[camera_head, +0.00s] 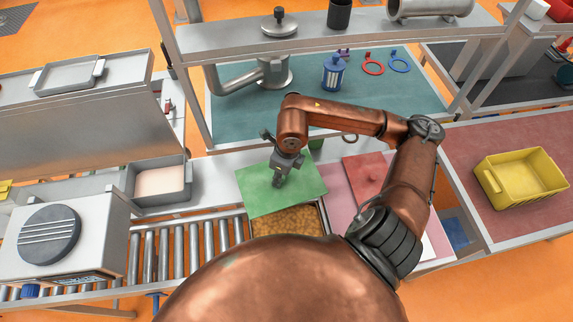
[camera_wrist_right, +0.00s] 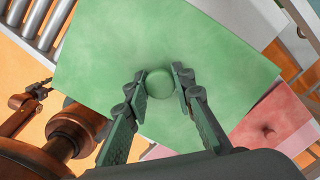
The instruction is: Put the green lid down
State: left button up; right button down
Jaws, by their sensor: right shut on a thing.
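The green lid (camera_head: 270,187) is a flat square plate with a round knob (camera_wrist_right: 159,83) in its middle. My right gripper (camera_head: 279,180) comes down on it from above, and its two fingers (camera_wrist_right: 160,88) are shut on the knob from both sides. The lid looks about level. It overlaps the back edge of a box with brown contents (camera_head: 285,221), and I cannot tell how high it is above what lies under it. A red lid (camera_head: 366,174) with a knob lies to the right; it also shows in the right wrist view (camera_wrist_right: 268,132). My left gripper is not seen.
A roller conveyor (camera_head: 178,253) runs to the left of the box. A blue canister (camera_head: 333,73), a red ring (camera_head: 373,63) and a blue ring (camera_head: 399,60) sit on the teal table (camera_head: 235,118) behind. A yellow bin (camera_head: 520,178) stands at right. A grey scale (camera_head: 60,235) is at left.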

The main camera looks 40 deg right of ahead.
jog(key=shift+s+d+r+m, duration=0.15)
jog(key=shift+d+r+m, duration=0.15)
jog(key=shift+m, duration=0.5)
jog(key=shift+w+d+f+p, duration=0.15)
jog(key=shift+w+d+p, duration=0.05)
jog(key=shift+d+p, duration=0.1)
jog(key=w+d+f+p, duration=0.1)
jog(key=w+d, duration=0.1)
jog(key=w+d+f, duration=0.1)
jog(key=w+d, duration=0.1)
jog(key=w+d+f+p, duration=0.1)
jog(key=w+d+f, duration=0.1)
jog(key=shift+w+p, duration=0.15)
jog(key=shift+p, duration=0.2)
jog(key=w+d+f, duration=0.1)
jog(key=f, duration=0.2)
jog(key=w+d+f+p, duration=0.1)
jog(key=f, duration=0.1)
jog(key=shift+w+d, duration=0.35)
jog(key=shift+w+d+f, duration=0.2)
jog(key=shift+f, duration=0.15)
notch_tip(320, 180, down, 3)
jog(key=shift+r+p, duration=0.1)
jog(key=shift+p, duration=0.85)
jog(key=shift+f+b, duration=0.3)
jog(key=shift+f, duration=0.05)
jog(key=c, duration=1.7)
grip_release()
jog(key=shift+o, duration=0.2)
